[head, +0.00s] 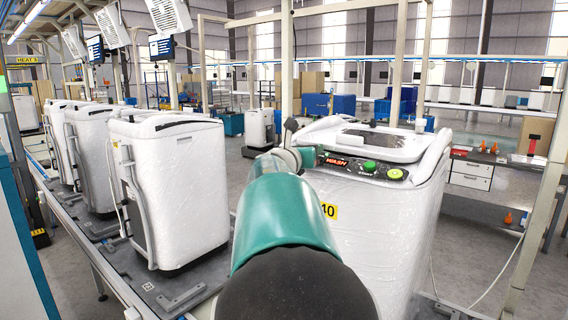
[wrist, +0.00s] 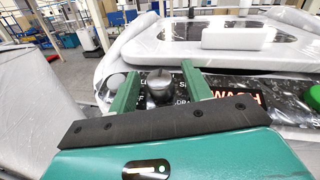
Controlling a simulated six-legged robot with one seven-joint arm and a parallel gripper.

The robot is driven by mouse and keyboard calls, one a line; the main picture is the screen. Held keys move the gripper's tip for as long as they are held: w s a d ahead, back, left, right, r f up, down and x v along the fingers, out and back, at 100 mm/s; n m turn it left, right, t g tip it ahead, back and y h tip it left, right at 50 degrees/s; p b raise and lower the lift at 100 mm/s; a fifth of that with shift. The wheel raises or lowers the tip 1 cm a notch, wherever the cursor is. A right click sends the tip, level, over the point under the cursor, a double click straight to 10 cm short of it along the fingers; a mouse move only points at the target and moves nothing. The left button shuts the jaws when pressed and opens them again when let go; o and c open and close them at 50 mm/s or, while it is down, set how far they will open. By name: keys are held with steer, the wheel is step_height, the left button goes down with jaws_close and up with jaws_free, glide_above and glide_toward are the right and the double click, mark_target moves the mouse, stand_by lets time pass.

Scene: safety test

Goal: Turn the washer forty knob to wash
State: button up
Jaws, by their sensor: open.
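The washer (head: 385,235) is a white, plastic-wrapped top loader with a yellow label ending in "40" (head: 329,211), partly covered by my arm. Its black control panel has a display (head: 337,162) with red letters reading WASH; the display also shows in the wrist view (wrist: 236,97). Gaps show between knob and fingers. I cannot make out the knob's pointer.
Several wrapped washers, such as the nearest one (head: 180,190), stand on a conveyor at left. Shelves with orange cones (head: 508,218) stand at right.

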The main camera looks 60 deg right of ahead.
steer(key=a, duration=1.3)
steer(key=shift+s+a, duration=0.15)
steer(key=shift+s, duration=0.25)
